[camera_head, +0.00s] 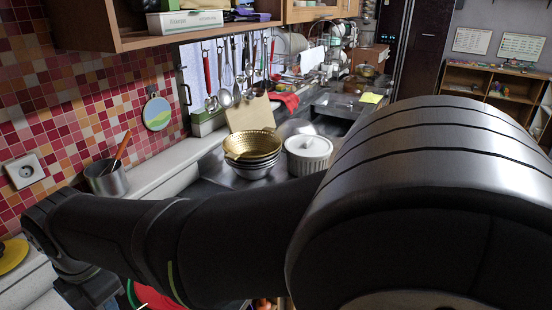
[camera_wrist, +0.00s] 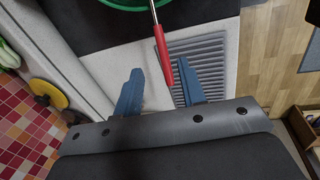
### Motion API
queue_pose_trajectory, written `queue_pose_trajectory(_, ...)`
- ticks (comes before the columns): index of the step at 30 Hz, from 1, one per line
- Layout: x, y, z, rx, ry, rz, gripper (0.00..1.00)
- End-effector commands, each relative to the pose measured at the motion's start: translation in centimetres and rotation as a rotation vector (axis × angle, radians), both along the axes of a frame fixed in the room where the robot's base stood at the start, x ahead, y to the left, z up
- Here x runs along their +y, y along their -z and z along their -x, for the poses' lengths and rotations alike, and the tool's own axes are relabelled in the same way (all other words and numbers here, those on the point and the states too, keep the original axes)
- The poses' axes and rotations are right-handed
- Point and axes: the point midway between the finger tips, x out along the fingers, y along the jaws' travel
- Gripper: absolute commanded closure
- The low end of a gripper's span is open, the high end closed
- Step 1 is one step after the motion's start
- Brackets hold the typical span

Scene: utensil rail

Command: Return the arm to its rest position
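My gripper (camera_wrist: 159,68) shows in the wrist view with its two blue fingers spread apart. A utensil with a red handle (camera_wrist: 162,50) and a metal shaft lies beyond the fingers. The handle's end shows in the gap between them, with clear space on both sides. The shaft reaches up to a green rim (camera_wrist: 125,4) at the top edge; the utensil's head is out of view. In the head view my arm (camera_head: 220,235) stretches across the front to the lower left. The fingers cannot be made out there.
A grey ribbed mat (camera_wrist: 208,65) lies beneath the handle. A metal pot (camera_head: 107,180), golden colander (camera_head: 252,143) and white lidded pot (camera_head: 308,152) stand on the counter. Several utensils, including a red-handled one (camera_head: 207,72), hang on the back wall. A cabinet (camera_head: 150,35) overhangs the counter.

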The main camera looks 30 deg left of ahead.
Motion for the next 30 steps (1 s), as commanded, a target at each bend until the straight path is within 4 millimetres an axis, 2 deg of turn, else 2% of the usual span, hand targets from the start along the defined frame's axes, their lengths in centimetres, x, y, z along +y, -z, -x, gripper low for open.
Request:
queue_pose_trajectory(12,1.4,7.6,-0.1,-0.001,0.0,0.005,0.63)
queue_pose_trajectory(18,2.0,10.8,-0.1,-0.001,0.0,0.003,0.63)
queue_pose_trajectory(23,2.1,12.3,-0.1,-0.001,0.0,0.001,0.63)
queue_pose_trajectory(30,2.1,11.5,-0.1,0.0,0.0,-0.001,0.63)
